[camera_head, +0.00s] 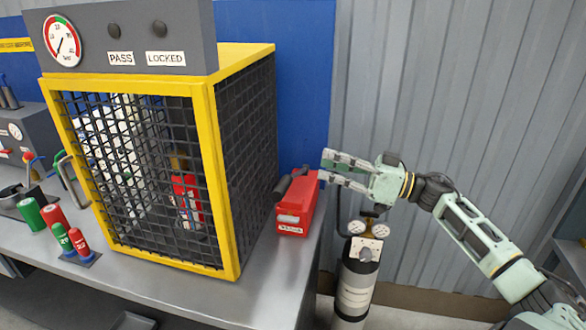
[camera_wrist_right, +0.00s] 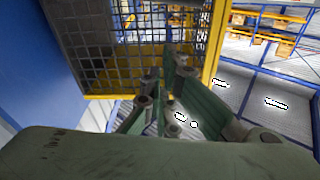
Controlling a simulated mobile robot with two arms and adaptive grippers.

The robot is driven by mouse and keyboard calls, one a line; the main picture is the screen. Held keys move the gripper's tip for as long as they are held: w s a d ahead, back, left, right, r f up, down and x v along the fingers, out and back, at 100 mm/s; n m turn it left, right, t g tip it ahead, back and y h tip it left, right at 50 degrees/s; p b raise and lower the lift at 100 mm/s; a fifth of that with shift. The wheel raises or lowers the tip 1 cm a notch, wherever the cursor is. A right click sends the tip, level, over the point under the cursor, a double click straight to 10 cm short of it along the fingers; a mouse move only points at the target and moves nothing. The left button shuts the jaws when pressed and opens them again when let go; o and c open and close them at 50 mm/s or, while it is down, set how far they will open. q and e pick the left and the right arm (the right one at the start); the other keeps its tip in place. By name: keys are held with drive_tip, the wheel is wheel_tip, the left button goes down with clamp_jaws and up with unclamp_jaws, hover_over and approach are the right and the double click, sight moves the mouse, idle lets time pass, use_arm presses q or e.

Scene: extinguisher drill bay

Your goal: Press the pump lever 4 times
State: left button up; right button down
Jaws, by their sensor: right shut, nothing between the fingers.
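A red box-shaped unit (camera_head: 298,212) stands at the right end of the bench, just right of the yellow cage. A dark grey bar (camera_head: 287,184), which looks like the pump lever, lies along its upper left side. My right gripper (camera_head: 324,165) comes in from the right, close to the upper right of the red unit. It is shut and empty. I cannot tell whether it touches the unit. In the right wrist view its green fingers (camera_wrist_right: 172,112) point towards the cage, and the lever cannot be made out. My left gripper is not in view.
The yellow mesh cage (camera_head: 232,190) holds a red cylinder (camera_head: 188,200). Red and green cylinders (camera_head: 62,232) stand on the bench at left. A grey gas bottle (camera_head: 357,280) with gauges stands below my right gripper. The bench front (camera_head: 270,290) is clear.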

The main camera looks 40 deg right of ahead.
drive_tip(key=shift+a+r, duration=0.2)
drive_tip(key=p+x, duration=0.4)
drive_tip(key=x, duration=0.5)
drive_tip(key=f, duration=0.4)
drive_tip(key=shift+s+a, duration=0.15)
drive_tip(key=shift+a, duration=0.1)
